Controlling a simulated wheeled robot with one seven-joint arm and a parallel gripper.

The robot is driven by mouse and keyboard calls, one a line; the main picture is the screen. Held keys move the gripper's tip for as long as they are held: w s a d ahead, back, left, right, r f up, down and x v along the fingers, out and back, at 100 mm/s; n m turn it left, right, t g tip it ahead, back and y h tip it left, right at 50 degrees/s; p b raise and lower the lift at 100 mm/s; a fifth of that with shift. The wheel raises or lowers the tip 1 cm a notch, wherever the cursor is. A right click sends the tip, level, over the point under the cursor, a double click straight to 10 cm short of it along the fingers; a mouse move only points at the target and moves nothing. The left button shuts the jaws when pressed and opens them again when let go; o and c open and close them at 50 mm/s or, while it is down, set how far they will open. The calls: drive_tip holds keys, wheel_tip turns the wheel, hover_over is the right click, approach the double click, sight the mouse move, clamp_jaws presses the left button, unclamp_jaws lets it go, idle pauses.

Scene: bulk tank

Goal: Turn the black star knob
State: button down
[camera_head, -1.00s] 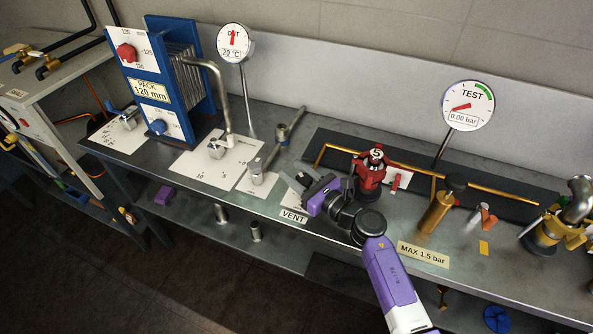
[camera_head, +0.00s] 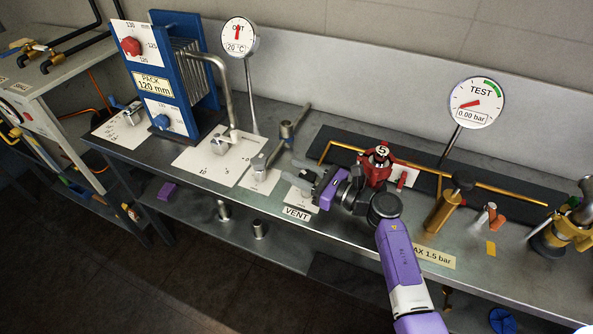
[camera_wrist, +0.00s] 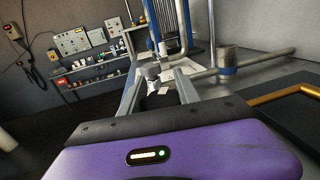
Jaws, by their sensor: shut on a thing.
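My gripper (camera_head: 309,174) reaches left over the white plate behind the VENT label (camera_head: 297,213). In the wrist view its two grey fingers (camera_wrist: 158,84) point away from me, with a dark piece between them. This piece, which I take for the black star knob (camera_wrist: 160,100), is small and dim, and its star shape cannot be made out. The gripper is shut on it. In the head view the fingers and the purple gripper body largely hide the knob.
A red valve (camera_head: 376,168) stands close behind my wrist. A brass cylinder (camera_head: 441,212) and the TEST gauge (camera_head: 477,102) reading 0.00 bar are to the right.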

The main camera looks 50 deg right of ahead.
drive_tip(key=c, duration=0.9)
unclamp_jaws()
drive_tip(key=shift+o, duration=0.2)
drive_tip(key=shift+h, duration=0.3)
drive_tip(key=m+h, duration=0.1)
drive_tip(key=m+h+p, duration=0.1)
drive_tip(key=shift+d+h, duration=0.25)
drive_tip(key=shift+h, duration=0.15)
drive_tip(key=m+h, duration=0.2)
drive_tip(key=h, duration=0.1)
drive_tip(key=d+m+h, duration=0.1)
drive_tip(key=m+h, duration=0.1)
drive_tip(key=h, duration=0.1)
drive_tip(key=shift+s+d+g, duration=0.1)
drive_tip(key=shift+d+g, duration=0.05)
drive_tip(key=shift+g, duration=0.15)
drive_tip(key=shift+m+g+h, duration=0.3)
drive_tip(key=shift+m+h, duration=0.2)
drive_tip(key=shift+h, duration=0.2)
drive_tip(key=shift+s+d+m+h, duration=0.1)
drive_tip(key=shift+d+m+h, duration=0.1)
drive_tip(key=shift+m+h, duration=0.15)
drive_tip(key=shift+g+b, duration=0.3)
